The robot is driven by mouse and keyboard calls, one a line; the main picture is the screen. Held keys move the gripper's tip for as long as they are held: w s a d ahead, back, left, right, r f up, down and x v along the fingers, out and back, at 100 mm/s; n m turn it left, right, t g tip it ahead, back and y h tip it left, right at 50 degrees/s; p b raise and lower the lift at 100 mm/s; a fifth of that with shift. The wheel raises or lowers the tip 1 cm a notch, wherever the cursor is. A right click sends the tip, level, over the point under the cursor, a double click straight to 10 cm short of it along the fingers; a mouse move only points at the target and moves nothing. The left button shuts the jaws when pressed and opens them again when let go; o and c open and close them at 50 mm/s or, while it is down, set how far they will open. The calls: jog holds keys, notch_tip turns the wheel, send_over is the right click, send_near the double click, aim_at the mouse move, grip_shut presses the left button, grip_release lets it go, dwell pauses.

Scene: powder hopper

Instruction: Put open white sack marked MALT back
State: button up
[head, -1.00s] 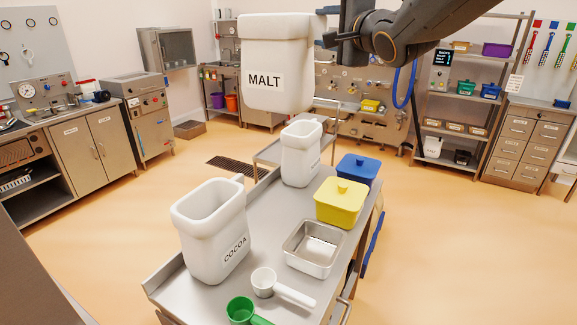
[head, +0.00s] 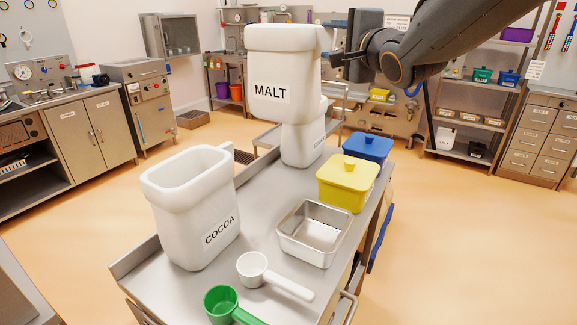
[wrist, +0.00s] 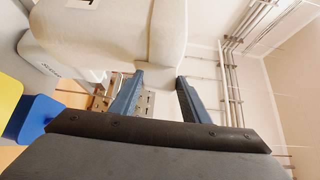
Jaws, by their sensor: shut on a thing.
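The white sack marked MALT (head: 284,68) is upright in the air above the steel bench top (head: 262,195). My gripper (head: 334,62) is shut on its right side near the top. In the wrist view, the two fingers (wrist: 158,92) meet the pale sack (wrist: 110,35). The sack's opening is not visible from here. Behind and below it, another white sack (head: 300,145) stands on the bench, partly hidden by the MALT sack. An open white sack marked COCOA (head: 195,215) stands at the bench's left front.
A yellow lidded tub (head: 345,185), a blue lidded tub (head: 367,147) and an empty steel tray (head: 314,233) line the bench's right side. A white scoop (head: 256,268) and a green scoop (head: 222,303) lie in front. Bare bench top shows between the COCOA sack and the rear sack.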

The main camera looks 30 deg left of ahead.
jog(key=b, duration=0.3)
send_near(319, 69)
jog(key=x, duration=0.4)
jog(key=shift+w, duration=0.15)
notch_tip(319, 69, down, 18)
jog(key=p, duration=0.2)
jog(key=shift+p, duration=0.3)
jog(key=shift+f, duration=0.15)
jog(key=o, duration=1.5)
jog(key=b+v, duration=0.2)
jog(key=v, duration=1)
